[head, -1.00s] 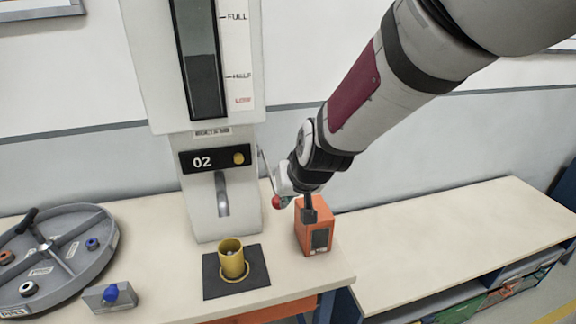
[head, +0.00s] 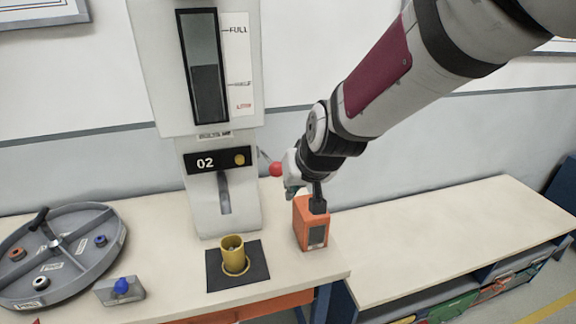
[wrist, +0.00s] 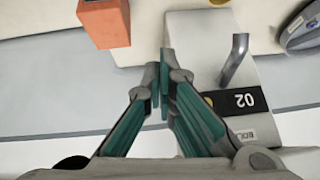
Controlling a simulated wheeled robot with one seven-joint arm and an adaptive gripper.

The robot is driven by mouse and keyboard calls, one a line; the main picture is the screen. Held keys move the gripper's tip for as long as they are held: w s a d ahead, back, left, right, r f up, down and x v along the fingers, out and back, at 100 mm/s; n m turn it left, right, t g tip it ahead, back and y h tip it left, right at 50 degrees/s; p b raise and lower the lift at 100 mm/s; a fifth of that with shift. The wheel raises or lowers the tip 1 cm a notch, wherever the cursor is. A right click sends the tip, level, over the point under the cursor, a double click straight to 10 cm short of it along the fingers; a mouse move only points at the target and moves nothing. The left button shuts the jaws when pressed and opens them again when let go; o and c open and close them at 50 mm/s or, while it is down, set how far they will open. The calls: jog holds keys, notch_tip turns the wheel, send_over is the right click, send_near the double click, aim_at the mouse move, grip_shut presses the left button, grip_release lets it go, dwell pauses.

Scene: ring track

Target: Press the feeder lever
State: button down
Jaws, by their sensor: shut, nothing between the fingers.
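The white feeder (head: 222,215) stands on the bench, marked 02, with a level window and a spout. Its lever ends in a red ball knob (head: 277,169) at the feeder's right side. My gripper (head: 293,180) is just right of the knob, shut and empty; I cannot tell if it touches the knob. In the wrist view my gripper's fingers (wrist: 160,80) are together beside the feeder (wrist: 200,50), and the knob does not show. A yellow cup (head: 232,255) stands upright under the spout on a dark mat (head: 258,275), with something small inside.
An orange box (head: 302,232) stands just below my gripper; it is also in the wrist view (wrist: 105,22). A round grey divided tray (head: 110,240) and a small block with a blue knob (head: 121,288) are at left. The right bench (head: 430,240) is clear on top.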

jog(key=s+d+r+p, duration=0.1)
jog(key=s+d+r, duration=0.1)
jog(key=s, duration=0.3)
jog(key=shift+s+r, duration=0.3)
jog(key=shift+r, duration=0.25)
jog(key=shift+d, duration=0.1)
jog(key=w+a+r+b, duration=0.1)
jog(key=w+a+r, duration=0.1)
jog(key=r, duration=0.5)
jog(key=w+a+r+h+b, duration=0.1)
jog(key=w+a+r+b, duration=0.1)
jog(key=w+r, duration=0.3)
notch_tip(320, 180, up, 3)
jog(key=shift+w+a+n, duration=0.3)
jog(key=shift+a+n, duration=0.05)
jog(key=shift+n, duration=0.05)
jog(key=shift+f, duration=0.1)
